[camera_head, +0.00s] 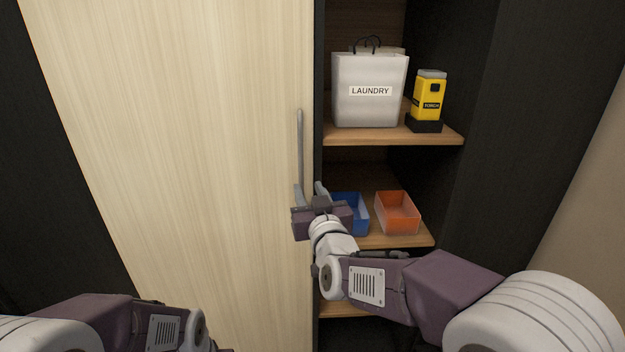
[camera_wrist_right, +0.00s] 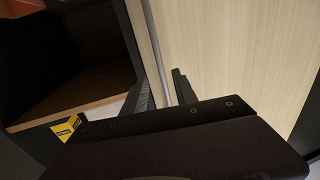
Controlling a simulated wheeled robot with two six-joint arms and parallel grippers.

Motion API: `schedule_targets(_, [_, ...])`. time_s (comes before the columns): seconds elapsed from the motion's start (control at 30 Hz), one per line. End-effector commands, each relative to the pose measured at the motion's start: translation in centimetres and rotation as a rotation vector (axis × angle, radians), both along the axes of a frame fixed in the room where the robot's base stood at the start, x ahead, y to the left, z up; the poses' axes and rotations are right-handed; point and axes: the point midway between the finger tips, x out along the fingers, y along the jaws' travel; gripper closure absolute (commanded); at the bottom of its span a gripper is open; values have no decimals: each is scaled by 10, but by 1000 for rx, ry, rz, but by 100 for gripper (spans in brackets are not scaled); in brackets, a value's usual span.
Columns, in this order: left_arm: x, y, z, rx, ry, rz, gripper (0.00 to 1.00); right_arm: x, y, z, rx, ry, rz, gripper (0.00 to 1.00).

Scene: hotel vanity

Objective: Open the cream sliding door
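The cream sliding door (camera_head: 190,150) covers the left part of the cabinet, and its right edge borders the open shelves. A thin grey upright bar handle (camera_head: 300,145) is near that edge. My right gripper (camera_head: 310,191) is at the handle's lower end with its fingers apart. In the right wrist view, the handle (camera_wrist_right: 160,50) runs down between the two open fingers (camera_wrist_right: 165,88) beside the cream door (camera_wrist_right: 240,55). Contact with the bar cannot be told. My left arm shows at the lower left of the head view, but its gripper is out of view.
The open shelves (camera_head: 440,138) at right hold a white laundry bag (camera_head: 369,108), a yellow-and-black box (camera_head: 430,95), a blue bin (camera_head: 358,220) and an orange bin (camera_head: 397,212). The bins stand just behind my right gripper and wrist. A dark side panel (camera_head: 530,130) bounds the shelves.

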Motion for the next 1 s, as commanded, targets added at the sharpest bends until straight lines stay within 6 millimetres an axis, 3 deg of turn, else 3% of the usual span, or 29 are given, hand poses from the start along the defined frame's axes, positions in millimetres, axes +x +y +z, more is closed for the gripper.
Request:
schedule_targets(0.23, [0,0,0,0,-1,0,64,8,4,-1,-1,2,4,66])
schedule_targets(0.5, [0,0,6,0,-1,0,64,63,14,-1,0,2,3,66])
schedule_targets(0.63, [0,0,8,0,-1,0,64,81,18,-1,0,2,3,66])
schedule_targets(0.97, [0,0,9,0,-1,0,64,88,20,-1,0,2,4,66])
schedule_targets(1.0, [0,0,9,0,-1,0,64,88,20,-1,0,2,4,71])
